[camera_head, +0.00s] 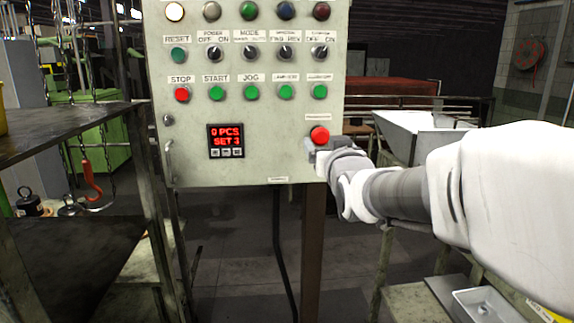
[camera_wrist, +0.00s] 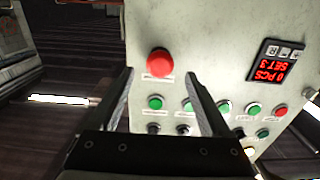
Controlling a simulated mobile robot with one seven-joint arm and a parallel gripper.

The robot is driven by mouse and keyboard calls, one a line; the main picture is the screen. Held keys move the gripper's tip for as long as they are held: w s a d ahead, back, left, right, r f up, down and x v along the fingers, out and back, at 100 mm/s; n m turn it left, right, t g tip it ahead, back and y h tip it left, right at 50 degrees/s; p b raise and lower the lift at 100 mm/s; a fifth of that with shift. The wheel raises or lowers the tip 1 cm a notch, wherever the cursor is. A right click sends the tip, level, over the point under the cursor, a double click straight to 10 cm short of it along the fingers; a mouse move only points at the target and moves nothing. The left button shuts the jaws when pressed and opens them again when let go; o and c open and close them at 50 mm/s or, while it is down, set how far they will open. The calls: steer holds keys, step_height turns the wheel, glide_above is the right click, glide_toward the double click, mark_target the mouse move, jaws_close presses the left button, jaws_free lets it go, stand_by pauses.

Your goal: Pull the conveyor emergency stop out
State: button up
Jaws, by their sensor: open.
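The conveyor emergency stop, a large round red button (camera_head: 320,135), is at the lower right of the grey-green control panel (camera_head: 200,130). In the wrist view the red button (camera_wrist: 159,62) shows upside down with its small label, lined up between and just past the fingertips. My gripper (camera_head: 313,154) is at the panel's lower right, just below the button in the head view. In the wrist view my gripper (camera_wrist: 160,77) is open, with one finger on each side and nothing held. Whether a finger touches the button or panel I cannot tell.
A smaller red STOP button (camera_head: 182,94), several green buttons and black switches fill the panel above. A red-lit display (camera_head: 226,140) is left of the emergency stop. A dark metal table (camera_head: 75,130) stands left; a light metal chute (camera_head: 420,130) is behind my arm at right.

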steer(key=s, duration=1.3)
steer(key=shift+s+b, duration=0.15)
steer(key=shift+b, duration=0.15)
steer(key=shift+f, duration=0.1)
steer(key=s+f+g+p, duration=0.3)
steer(key=s+f+g, duration=0.9)
steer(key=s, duration=0.5)
step_height(320, 180, down, 3)
steer(key=shift+r, duration=0.15)
stand_by(0.4)
